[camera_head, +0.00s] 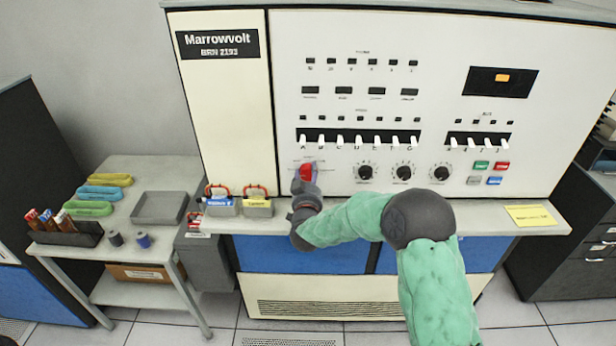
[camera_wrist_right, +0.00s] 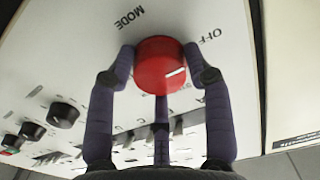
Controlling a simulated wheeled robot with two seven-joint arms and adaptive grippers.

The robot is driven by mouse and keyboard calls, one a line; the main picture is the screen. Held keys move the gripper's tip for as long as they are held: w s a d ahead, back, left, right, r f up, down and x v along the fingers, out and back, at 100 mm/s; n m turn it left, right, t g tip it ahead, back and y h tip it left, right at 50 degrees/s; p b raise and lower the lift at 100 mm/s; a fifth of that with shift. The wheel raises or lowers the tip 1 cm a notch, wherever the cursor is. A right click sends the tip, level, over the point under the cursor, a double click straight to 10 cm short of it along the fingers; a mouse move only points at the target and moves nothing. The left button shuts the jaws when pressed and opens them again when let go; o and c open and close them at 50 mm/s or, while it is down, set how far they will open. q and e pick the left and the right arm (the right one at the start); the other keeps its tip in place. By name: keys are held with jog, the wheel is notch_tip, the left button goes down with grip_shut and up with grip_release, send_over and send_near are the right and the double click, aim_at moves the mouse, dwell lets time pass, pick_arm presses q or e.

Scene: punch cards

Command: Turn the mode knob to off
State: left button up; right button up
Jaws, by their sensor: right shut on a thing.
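The red mode knob (camera_head: 306,172) sits on the cream panel's lower left, and it fills the middle of the right wrist view (camera_wrist_right: 155,62). Its white pointer line points right, toward the side with the OFF label (camera_wrist_right: 209,34), somewhere between OFF and the letter A below; the exact mark cannot be told. The MODE label (camera_wrist_right: 130,18) is above the knob. My left gripper is not in view.
Black knobs (camera_head: 403,172) stand right of the red knob, with a row of white switches (camera_head: 360,141) above. The ledge (camera_head: 270,224) below holds two small boxes with red handles. A side table (camera_head: 150,178) with trays and spools stands left.

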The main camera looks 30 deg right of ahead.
jog(key=o, duration=1.2)
jog(key=v, duration=1.2)
jog(key=shift+d, duration=0.1)
